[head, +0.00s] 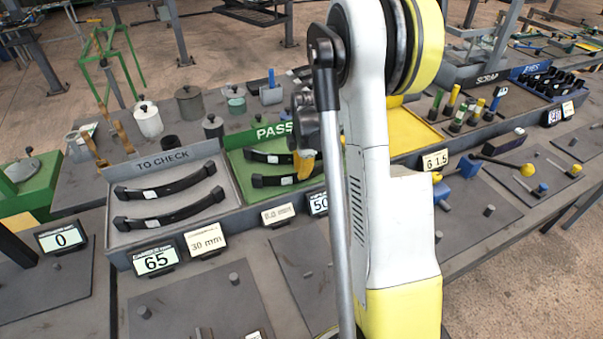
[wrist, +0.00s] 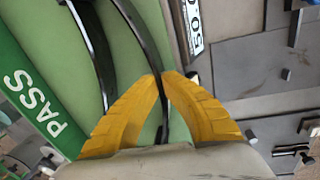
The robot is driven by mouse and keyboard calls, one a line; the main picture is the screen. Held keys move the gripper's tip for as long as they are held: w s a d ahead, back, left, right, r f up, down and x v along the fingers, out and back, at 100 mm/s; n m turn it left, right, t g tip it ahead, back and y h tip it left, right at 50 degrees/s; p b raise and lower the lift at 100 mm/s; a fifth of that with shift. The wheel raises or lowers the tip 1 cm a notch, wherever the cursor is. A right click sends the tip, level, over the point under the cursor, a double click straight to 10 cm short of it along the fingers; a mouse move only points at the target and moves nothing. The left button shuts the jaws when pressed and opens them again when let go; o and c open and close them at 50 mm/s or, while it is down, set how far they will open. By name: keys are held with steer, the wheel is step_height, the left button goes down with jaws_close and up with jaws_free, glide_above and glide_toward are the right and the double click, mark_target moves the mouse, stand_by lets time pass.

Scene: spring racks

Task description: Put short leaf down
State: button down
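The short leaf (wrist: 105,45) between my fingers is a dark, curved strip over the green PASS tray (wrist: 145,15). My gripper (wrist: 161,76) has its two yellow fingertips close on both sides of this leaf, gripping it. In the head view my gripper (head: 304,166) is at the PASS tray, partly behind my arm, with the near leaf (head: 275,181) at its fingers. I cannot tell whether this leaf rests on the tray floor or hangs just above it. A second dark leaf (head: 262,157) lies behind it in the same tray, and also shows in the wrist view (wrist: 92,40).
A grey TO CHECK tray (head: 178,156) with two longer dark leaves stands left of the PASS tray. Label stands reading 65 (head: 156,261) and 30 mm (head: 205,241) line the front. Grey canisters (head: 189,104) stand behind. My arm hides the area right of the tray.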

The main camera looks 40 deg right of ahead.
steer(key=shift+s+r, duration=0.1)
steer(key=shift+f, duration=0.25)
steer(key=c, duration=1.6)
jaws_free()
steer(key=shift+r, duration=0.1)
